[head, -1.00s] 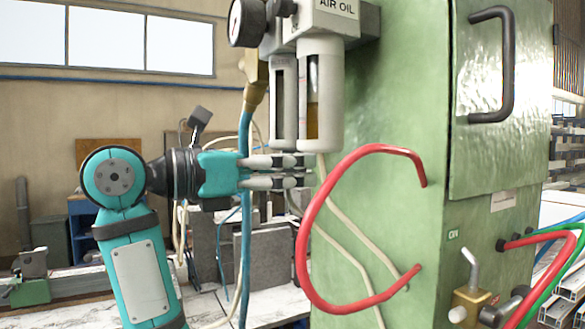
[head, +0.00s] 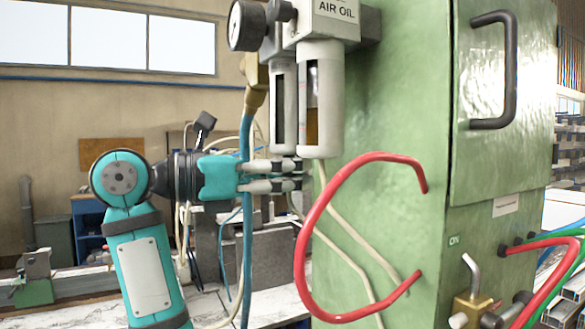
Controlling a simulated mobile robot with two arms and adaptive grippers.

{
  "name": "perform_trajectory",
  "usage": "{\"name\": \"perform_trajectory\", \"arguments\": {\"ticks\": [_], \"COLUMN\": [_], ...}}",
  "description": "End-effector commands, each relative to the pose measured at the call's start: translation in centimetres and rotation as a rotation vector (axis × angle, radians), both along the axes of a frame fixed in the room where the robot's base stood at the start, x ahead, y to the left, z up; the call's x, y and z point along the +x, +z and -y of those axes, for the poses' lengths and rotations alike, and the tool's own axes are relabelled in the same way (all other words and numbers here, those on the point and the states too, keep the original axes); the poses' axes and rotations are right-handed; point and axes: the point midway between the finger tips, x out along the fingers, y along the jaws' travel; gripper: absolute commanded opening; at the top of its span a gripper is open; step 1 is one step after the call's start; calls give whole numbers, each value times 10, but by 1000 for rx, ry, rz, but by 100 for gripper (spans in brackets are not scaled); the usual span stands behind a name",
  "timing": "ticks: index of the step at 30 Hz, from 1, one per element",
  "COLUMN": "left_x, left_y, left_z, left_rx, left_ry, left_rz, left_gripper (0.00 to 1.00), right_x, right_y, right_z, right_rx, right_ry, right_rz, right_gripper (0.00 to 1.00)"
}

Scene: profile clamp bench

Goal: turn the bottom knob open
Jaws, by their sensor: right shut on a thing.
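The air unit has two bowls side by side: the narrower left bowl (head: 284,105) and the wider right bowl (head: 321,100) with a dark sight window. My right gripper (head: 297,174), teal with grey fingers, comes in level from the left just under the bowls. Its fingers are shut on the bottom knob beneath the left bowl. The fingers hide the knob, so its turn position cannot be seen. My left gripper is not in view.
A blue hose (head: 246,225) hangs close to my gripper. A red hose (head: 303,235) loops from the green cabinet (head: 385,120) at the right. A pressure gauge (head: 247,25) is above. A brass valve with a lever (head: 472,306) is at the lower right.

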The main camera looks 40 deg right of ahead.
Motion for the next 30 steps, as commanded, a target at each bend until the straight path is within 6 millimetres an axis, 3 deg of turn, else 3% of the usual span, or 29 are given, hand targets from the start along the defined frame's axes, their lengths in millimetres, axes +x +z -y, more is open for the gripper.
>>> {"name": "perform_trajectory", "arguments": {"ticks": [8,9,16,25,30], "left_x": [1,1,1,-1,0], "left_y": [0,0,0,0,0], "left_z": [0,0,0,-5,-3], "left_rx": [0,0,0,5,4], "left_ry": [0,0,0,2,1], "left_rz": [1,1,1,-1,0], "left_gripper": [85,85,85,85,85], "right_x": [1,1,1,1,10], "right_y": [-1,-1,-1,0,0], "right_z": [-1,-2,-1,-2,-20], "right_rx": [-1,-1,-1,-1,-1], "right_ry": [-7,-7,-7,-7,-3], "right_rz": [-3,-3,-2,-2,-2], "right_gripper": [0,19,50,50,50]}}
